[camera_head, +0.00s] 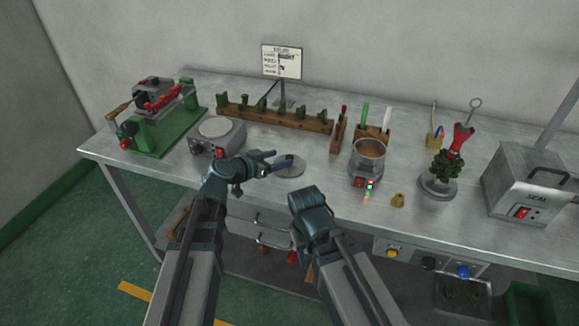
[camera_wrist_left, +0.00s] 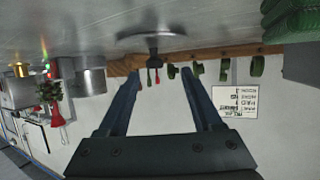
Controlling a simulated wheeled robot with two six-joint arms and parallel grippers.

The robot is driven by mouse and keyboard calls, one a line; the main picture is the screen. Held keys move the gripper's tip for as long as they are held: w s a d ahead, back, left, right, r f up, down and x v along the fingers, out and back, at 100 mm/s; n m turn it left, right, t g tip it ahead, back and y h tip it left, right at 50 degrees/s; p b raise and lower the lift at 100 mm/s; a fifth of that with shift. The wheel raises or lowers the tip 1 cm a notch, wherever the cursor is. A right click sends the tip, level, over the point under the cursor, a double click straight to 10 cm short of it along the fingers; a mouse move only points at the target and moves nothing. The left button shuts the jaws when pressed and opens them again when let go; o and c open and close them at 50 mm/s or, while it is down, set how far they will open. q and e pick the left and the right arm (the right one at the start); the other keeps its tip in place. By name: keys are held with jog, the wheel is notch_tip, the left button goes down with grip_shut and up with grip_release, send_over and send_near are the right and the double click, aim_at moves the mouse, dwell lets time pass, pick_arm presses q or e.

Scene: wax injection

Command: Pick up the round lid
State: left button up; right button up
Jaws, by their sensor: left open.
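The round lid (camera_head: 291,168) is a flat grey metal disc lying on the metal workbench. My left gripper (camera_head: 277,160) is open just left of it, its fingers reaching over or beside the lid's left edge. The left wrist view is upside down and shows the lid (camera_wrist_left: 152,42) with a small dark knob (camera_wrist_left: 153,57), beyond the open fingertips (camera_wrist_left: 160,74) and lined up between them. The fingers look apart from the knob. My right gripper (camera_head: 309,203) is at the bench's front edge, and its fingers cannot be made out.
A metal pot (camera_head: 367,160) with lit buttons stands right of the lid, near a small brass piece (camera_head: 398,200). A hotplate (camera_head: 217,134) is to the left. A wooden rack (camera_head: 270,117) with green pieces stands behind. The bench around the lid is mostly clear.

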aim_at(288, 157)
pick_arm(q)
jog(key=x, duration=0.1)
jog(key=b+x, duration=0.1)
jog(key=x, duration=0.1)
jog(key=b+x, duration=0.1)
jog(key=x, duration=0.1)
jog(key=shift+s+d+f, duration=0.15)
jog(key=shift+d, duration=0.2)
jog(key=shift+c, duration=0.2)
grip_shut()
